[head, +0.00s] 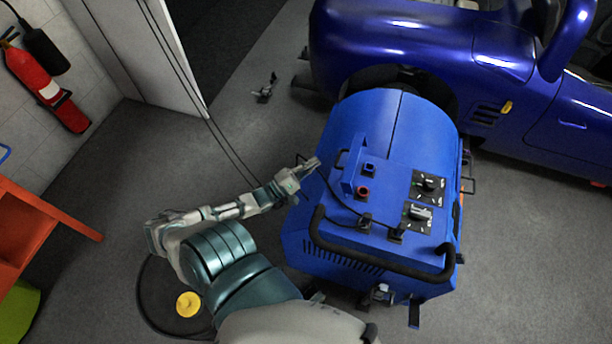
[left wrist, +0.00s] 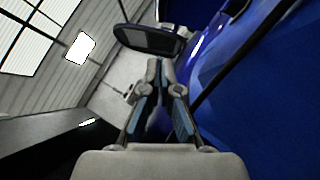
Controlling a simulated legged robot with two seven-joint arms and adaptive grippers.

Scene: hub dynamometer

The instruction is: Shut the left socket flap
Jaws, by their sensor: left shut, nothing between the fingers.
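The blue dynamometer housing (head: 345,125) stands beside the car. Its top carries a blue socket (head: 370,168) and a red socket (head: 363,191) near a raised blue plate. Two small black fittings (head: 366,220) and (head: 396,234) sit nearer the handle; I cannot tell whether they are the socket flaps or how far open they are. My left gripper (head: 310,164) is shut and empty at the housing's left edge, left of the sockets. Its closed fingers (left wrist: 158,66) show in the left wrist view, below a dark rounded panel that I cannot identify. My right gripper is not in view.
A black bar handle (head: 380,262) curves around the housing's near side. Two dial switches (head: 428,184) and (head: 419,214) are right of the sockets. A thin dark cable crosses the top. A blue car (head: 450,70) is behind. Open grey floor (head: 240,150) lies left.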

